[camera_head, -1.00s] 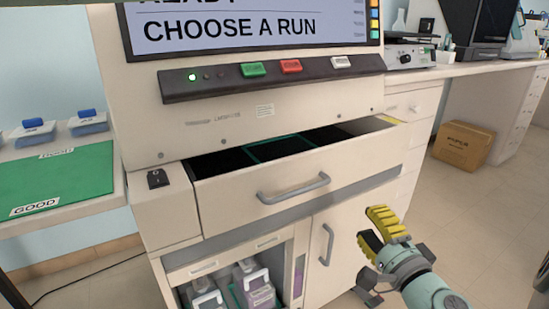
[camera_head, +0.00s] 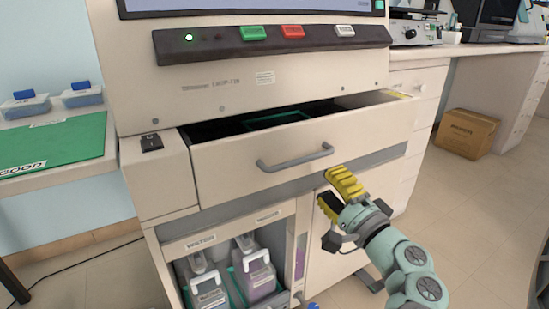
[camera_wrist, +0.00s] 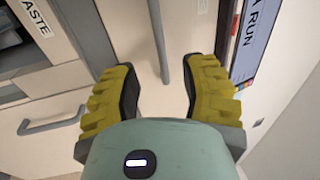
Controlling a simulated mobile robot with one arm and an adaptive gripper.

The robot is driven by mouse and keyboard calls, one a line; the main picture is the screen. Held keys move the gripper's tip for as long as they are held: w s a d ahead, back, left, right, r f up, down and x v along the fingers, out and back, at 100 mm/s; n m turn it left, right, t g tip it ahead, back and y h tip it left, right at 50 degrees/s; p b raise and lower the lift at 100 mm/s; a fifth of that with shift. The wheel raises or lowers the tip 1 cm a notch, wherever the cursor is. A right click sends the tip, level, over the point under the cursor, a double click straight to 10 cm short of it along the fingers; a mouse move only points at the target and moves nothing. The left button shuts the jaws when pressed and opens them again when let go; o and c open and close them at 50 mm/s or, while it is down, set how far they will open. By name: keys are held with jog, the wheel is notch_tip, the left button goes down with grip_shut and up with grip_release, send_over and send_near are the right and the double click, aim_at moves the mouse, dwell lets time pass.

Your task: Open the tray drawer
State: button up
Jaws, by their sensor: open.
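The tray drawer (camera_head: 235,170) is a pale front under the button strip, standing partly out with its dark inside and a green-edged insert showing. Its grey bar handle (camera_head: 295,160) runs across the front. My gripper (camera_head: 330,190) has yellow ridged fingers and is open and empty, just below and right of the handle's right end. In the wrist view the fingers (camera_wrist: 163,75) are spread. The drawer handle (camera_wrist: 188,65) shows upright there, its end near the right finger; I cannot tell whether they touch. The drawer's right lower front is partly hidden by the gripper.
Below the drawer, an open bay holds bottles (camera_head: 258,280); beside it is a cupboard door, its handle showing in the wrist view (camera_wrist: 50,124). A green mat (camera_head: 60,145) lies on the left bench.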

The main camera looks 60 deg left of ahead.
aim_at(306, 161)
jog(key=b+x, duration=0.1)
jog(key=x, duration=0.8)
jog(key=shift+s, duration=0.2)
jog(key=shift+o, duration=0.5)
grip_shut()
